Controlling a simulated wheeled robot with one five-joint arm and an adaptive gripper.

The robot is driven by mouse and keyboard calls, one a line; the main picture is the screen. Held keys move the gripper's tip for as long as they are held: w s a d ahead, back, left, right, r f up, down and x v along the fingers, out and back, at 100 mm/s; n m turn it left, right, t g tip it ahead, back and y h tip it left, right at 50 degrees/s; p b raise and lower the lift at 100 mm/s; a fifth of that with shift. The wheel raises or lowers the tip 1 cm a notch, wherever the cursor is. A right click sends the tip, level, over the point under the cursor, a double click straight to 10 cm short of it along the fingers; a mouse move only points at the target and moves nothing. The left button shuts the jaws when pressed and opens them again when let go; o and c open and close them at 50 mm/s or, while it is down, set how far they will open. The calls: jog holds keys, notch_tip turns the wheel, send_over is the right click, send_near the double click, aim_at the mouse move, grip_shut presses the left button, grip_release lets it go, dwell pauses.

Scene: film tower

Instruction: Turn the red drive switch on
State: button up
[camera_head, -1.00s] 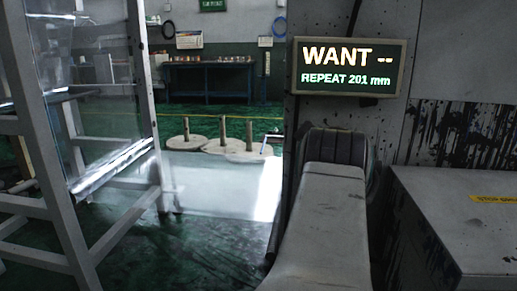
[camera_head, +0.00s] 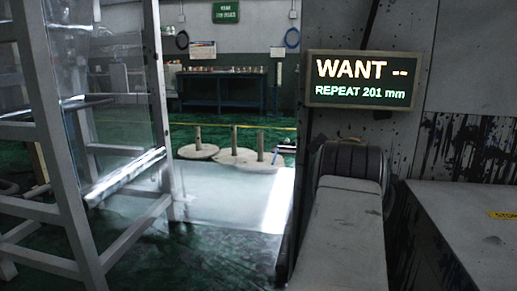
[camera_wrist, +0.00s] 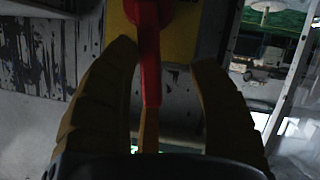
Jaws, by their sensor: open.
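A red switch handle (camera_wrist: 149,62) shows in the wrist view, running down from the top edge in front of a yellow plate (camera_wrist: 180,37). A thinner orange-brown piece continues below its lower end. My gripper (camera_wrist: 164,56) is open, with one tan finger on each side of the red handle. The handle is nearer the left finger, with a visible gap to the right one. Whether either finger touches it I cannot tell. The upper end of the handle is cut off by the frame. The head view shows neither the switch nor my gripper.
A lit sign (camera_head: 361,80) reads "WANT --" and "REPEAT 201 mm" on the grey wall. A grey metal frame (camera_head: 70,215) with clear film stands at left. Round bases with posts (camera_head: 236,157) and a blue bench (camera_head: 222,90) are behind. A grey cabinet (camera_head: 470,225) is at right.

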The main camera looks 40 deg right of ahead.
jog(key=shift+r, duration=4.95)
jog(key=shift+r, duration=0.15)
